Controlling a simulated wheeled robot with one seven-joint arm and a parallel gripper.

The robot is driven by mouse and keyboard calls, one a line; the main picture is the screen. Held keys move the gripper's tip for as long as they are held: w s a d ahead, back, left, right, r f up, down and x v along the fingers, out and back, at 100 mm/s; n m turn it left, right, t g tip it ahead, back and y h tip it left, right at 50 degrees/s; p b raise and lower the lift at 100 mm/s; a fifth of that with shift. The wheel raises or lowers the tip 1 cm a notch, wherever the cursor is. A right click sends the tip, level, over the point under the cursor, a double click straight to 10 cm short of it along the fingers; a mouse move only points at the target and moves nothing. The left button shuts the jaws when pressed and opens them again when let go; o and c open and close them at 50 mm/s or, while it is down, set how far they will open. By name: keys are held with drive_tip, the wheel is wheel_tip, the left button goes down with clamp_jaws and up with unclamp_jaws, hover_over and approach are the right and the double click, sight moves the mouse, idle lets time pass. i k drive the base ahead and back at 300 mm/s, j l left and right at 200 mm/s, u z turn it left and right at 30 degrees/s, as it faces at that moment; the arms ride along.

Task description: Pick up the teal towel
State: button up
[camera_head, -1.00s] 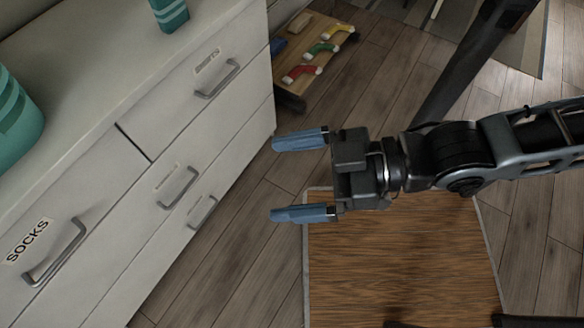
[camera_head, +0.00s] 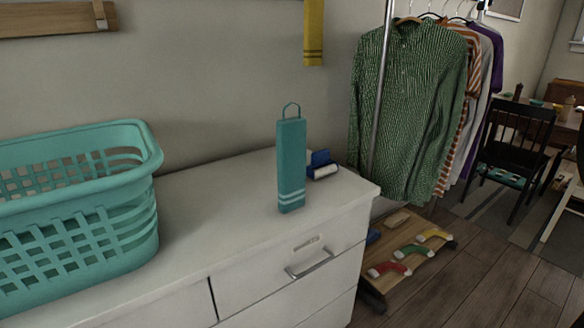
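The teal towel (camera_head: 291,165) stands upright on the white dresser top (camera_head: 225,215), near its right end. It is a narrow folded shape with pale stripes near the bottom and a hanging loop at the top. Nothing touches it from the front. My gripper is out of view in the current picture.
A teal laundry basket (camera_head: 85,222) stands on the dresser at the left. A small blue and white object (camera_head: 321,165) lies behind the towel. A yellow towel (camera_head: 313,35) hangs on the wall above. A clothes rack with a green shirt (camera_head: 408,110) stands to the right, above a low wooden board (camera_head: 405,258) with socks.

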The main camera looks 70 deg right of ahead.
sight(291, 133)
drive_tip(key=k+l, duration=0.35)
drive_tip(key=l, duration=0.2)
drive_tip(key=k+l+u, duration=0.1)
drive_tip(key=k+l, duration=0.2)
drive_tip(key=l, duration=0.2)
